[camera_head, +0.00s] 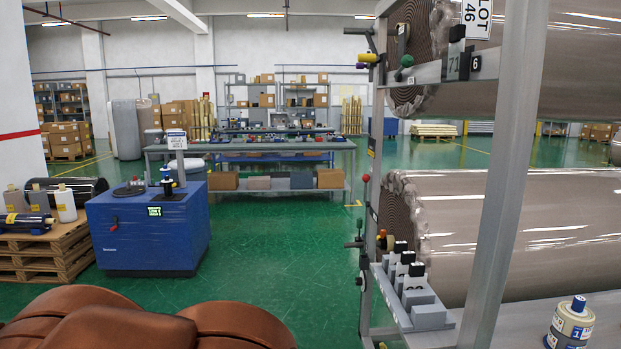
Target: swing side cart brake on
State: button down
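A grey metal rack (371,165) holds large wrapped rolls on the right. My gripper is not in view.
The lower roll (470,215) lies on the rack, with grey numbered blocks (412,290) beside it. A labelled can (571,325) stands at lower right. A wooden pallet (40,250) is at far left. Green floor (285,260) is clear between the blue unit and the rack. A workbench (270,148) stands behind.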

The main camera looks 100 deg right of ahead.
aim_at(366, 177)
jog(key=i, duration=0.2)
jog(key=z, duration=3.15)
jog(key=i, duration=2.45)
jog(key=u, duration=1.05)
